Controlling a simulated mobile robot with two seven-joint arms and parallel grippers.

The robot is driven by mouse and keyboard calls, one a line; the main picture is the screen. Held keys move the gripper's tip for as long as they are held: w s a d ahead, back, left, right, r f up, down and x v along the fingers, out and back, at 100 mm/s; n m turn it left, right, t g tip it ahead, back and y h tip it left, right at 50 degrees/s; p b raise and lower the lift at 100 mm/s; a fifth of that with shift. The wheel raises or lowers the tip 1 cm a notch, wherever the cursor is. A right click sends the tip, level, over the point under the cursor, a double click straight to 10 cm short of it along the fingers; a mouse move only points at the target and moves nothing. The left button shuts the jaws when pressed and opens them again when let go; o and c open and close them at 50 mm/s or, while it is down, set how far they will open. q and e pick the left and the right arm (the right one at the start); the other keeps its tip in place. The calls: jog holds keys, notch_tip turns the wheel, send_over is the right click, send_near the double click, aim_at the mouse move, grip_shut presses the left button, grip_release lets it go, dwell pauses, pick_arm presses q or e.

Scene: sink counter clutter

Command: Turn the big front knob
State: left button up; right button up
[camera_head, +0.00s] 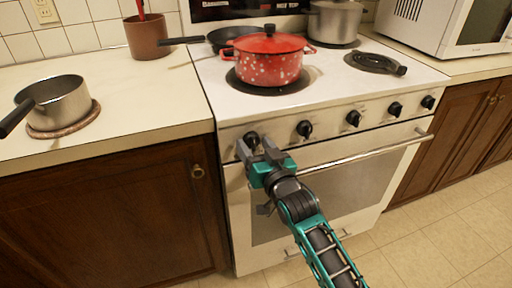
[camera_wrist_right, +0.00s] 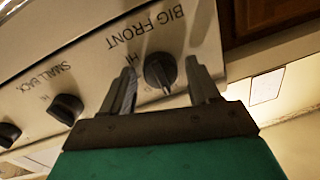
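The big front knob (camera_wrist_right: 160,70) is a dark round knob under the printed label "BIG FRONT", which reads upside down in the right wrist view. In the head view this knob (camera_head: 251,139) is the leftmost on the stove's front panel. My right gripper (camera_head: 256,146) is at it, partly covering it. In the right wrist view the right gripper's (camera_wrist_right: 161,80) two fingers stand apart on either side of the knob, with a visible gap to it. Whether the fingertips reach past its face is hard to tell. My left gripper is not in view.
Several other knobs (camera_head: 304,128) run right along the panel. The oven door handle (camera_head: 365,152) sticks out below. A red spotted pot (camera_head: 268,68), a black pan (camera_head: 232,36) and a grey pot (camera_head: 335,22) stand on the stove. A saucepan (camera_head: 62,104) sits on the left counter.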

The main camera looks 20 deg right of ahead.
jog(key=c, duration=0.9)
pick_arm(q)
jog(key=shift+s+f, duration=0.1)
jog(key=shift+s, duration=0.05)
pick_arm(e)
jog(key=shift+r+m+p, duration=0.1)
jog(key=shift+m+p, duration=0.7)
jog(key=shift+m, duration=0.1)
jog(key=shift+m+p, duration=0.7)
jog(key=shift+m, duration=0.5)
jog(key=shift+a+m+p, duration=0.1)
jog(key=shift+m+p, duration=0.2)
jog(key=shift+m, duration=0.5)
jog(key=shift+m+t, duration=0.3)
jog(key=shift+m, duration=0.7)
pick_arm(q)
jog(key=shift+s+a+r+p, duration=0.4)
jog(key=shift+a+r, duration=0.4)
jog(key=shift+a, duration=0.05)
pick_arm(e)
jog(key=shift+m, duration=0.5)
